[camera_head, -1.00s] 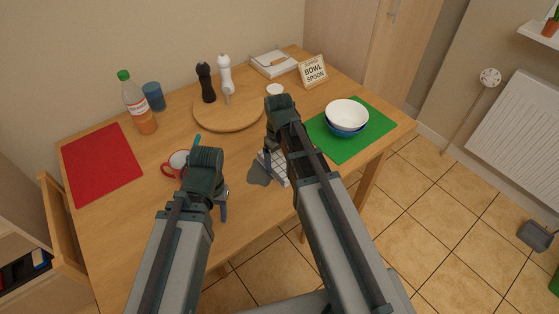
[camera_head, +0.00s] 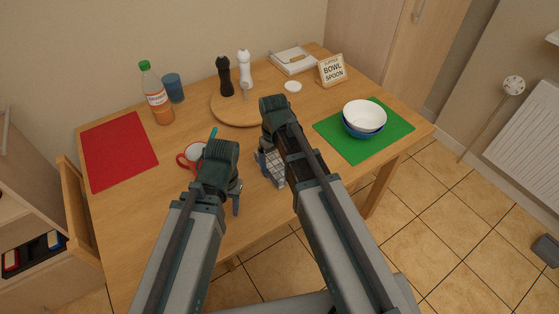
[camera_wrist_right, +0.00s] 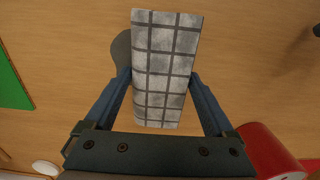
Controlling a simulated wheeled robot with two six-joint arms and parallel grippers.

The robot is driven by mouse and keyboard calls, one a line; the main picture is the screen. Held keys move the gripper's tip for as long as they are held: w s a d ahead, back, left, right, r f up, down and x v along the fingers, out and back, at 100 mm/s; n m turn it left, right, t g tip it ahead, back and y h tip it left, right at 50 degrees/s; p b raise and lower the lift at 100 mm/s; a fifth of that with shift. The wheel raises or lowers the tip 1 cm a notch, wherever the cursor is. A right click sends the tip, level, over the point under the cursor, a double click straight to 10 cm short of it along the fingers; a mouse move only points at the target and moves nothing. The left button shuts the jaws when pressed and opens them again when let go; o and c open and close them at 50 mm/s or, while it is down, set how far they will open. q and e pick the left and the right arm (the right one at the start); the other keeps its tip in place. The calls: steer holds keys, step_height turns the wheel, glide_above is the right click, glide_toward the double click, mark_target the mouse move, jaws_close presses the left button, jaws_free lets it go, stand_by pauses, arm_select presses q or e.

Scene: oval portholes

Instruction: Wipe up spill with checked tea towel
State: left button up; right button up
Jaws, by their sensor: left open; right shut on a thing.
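The checked tea towel (camera_wrist_right: 165,68), white-grey with dark lines, is folded into a flat pad. My right gripper (camera_wrist_right: 162,80) is shut on it, a finger at each side. In the head view a part of the towel (camera_head: 275,168) shows under my right gripper (camera_head: 268,160), low over the table. The dark grey spill (camera_wrist_right: 121,46) shows in the right wrist view, partly covered by the towel's left edge; I cannot make it out in the head view. My left gripper (camera_head: 230,192) is open and empty, left of the right one.
Blue and white bowls (camera_head: 364,117) sit on a green mat (camera_head: 345,148) at the right. A round board (camera_head: 235,117) with two mills is behind. A bottle (camera_head: 157,95) and red mat (camera_head: 118,150) are left.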

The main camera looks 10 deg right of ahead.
arm_select(q)
steer(key=shift+f, duration=0.1)
arm_select(e)
steer(key=shift+s+a+f, duration=0.1)
steer(key=shift+s+a, duration=0.05)
steer(key=shift+a, duration=1.65)
steer(key=shift+d, duration=0.1)
steer(key=shift+d, duration=0.5)
steer(key=shift+w+d, duration=0.2)
steer(key=shift+d, duration=4.3)
arm_select(q)
steer(key=shift+a, duration=0.1)
